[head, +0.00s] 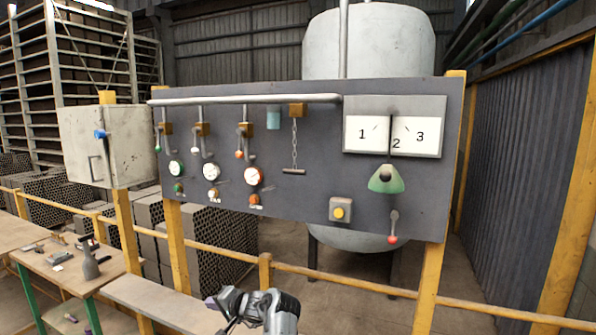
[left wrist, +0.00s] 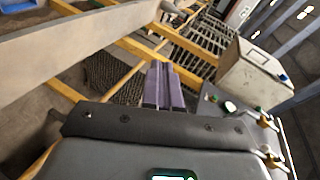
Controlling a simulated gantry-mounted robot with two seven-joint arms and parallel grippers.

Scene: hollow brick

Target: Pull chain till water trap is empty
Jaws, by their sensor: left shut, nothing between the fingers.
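The pull chain (head: 294,145) hangs from a brass-coloured block (head: 297,110) under the pipe on the grey panel, with a short dark bar handle (head: 293,171) at its lower end. Just left of it is a small teal cup (head: 273,119), which looks like the water trap; its water level is too small to tell. My left gripper (head: 211,302) is low in front of the panel, well below and left of the chain handle and apart from it. In the left wrist view its purple fingers (left wrist: 163,86) are together and empty. My right gripper is not in view.
The panel (head: 320,190) carries gauges, valves, a numbered dial (head: 394,130), a green lever (head: 387,180) and a yellow button (head: 340,213). A yellow rail (head: 340,282) runs below it. A workbench (head: 65,270) with tools stands left. A white tank (head: 370,45) stands behind.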

